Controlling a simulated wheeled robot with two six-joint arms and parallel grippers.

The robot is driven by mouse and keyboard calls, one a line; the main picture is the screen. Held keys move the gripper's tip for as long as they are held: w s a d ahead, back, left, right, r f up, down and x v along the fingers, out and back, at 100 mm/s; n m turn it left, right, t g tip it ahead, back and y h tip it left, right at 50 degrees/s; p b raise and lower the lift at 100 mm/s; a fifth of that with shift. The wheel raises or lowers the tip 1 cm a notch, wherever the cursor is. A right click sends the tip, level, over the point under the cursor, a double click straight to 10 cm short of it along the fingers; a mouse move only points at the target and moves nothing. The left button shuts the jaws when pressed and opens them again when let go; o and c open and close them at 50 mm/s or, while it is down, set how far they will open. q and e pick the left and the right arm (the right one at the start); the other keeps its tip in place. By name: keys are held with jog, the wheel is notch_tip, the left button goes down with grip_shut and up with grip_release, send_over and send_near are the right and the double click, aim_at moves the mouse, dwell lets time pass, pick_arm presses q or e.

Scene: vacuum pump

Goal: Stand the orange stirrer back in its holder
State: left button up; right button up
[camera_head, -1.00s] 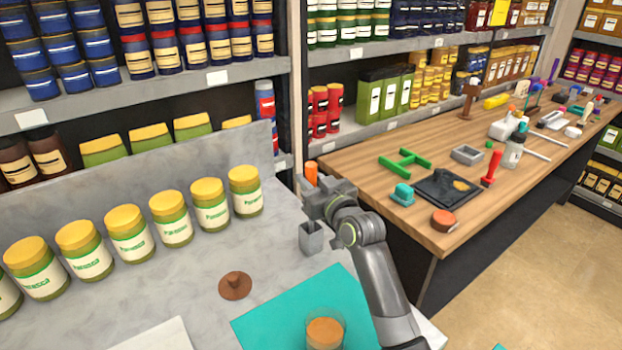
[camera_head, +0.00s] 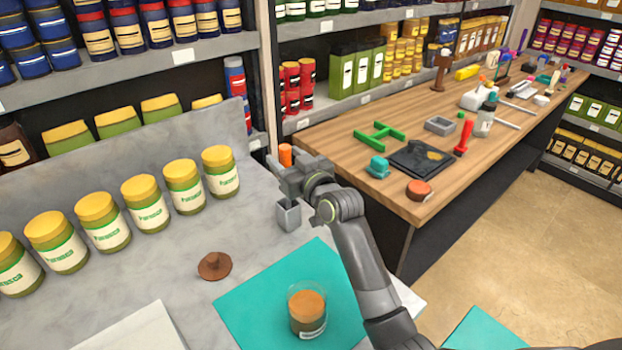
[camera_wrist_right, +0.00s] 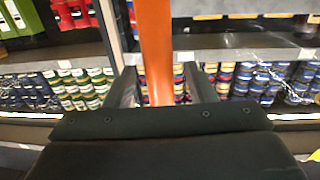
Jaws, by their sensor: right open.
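The orange stirrer (camera_head: 285,155) shows as a short upright orange end just above my right gripper (camera_head: 288,178) in the head view. In the right wrist view the stirrer (camera_wrist_right: 156,45) is a long orange bar running down between the two fingers (camera_wrist_right: 155,88). My right gripper is open around it, one finger on each side. The small grey square holder (camera_head: 288,215) stands on the counter directly below the gripper. The gripper hides the stirrer's lower part, so I cannot see how far it sits in the holder. My left gripper is not in view.
A glass jar with orange-brown contents (camera_head: 307,310) stands on a teal mat (camera_head: 245,305). A brown lid-like disc (camera_head: 215,265) lies left of the mat. Yellow-lidded jars (camera_head: 183,187) line the back of the counter. A wooden table (camera_head: 340,135) with tools stands to the right.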

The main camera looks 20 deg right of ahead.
jog(key=b+v, duration=0.3)
jog(key=v, duration=1.3)
jog(key=shift+s+d, duration=0.2)
jog(key=shift+s, duration=0.1)
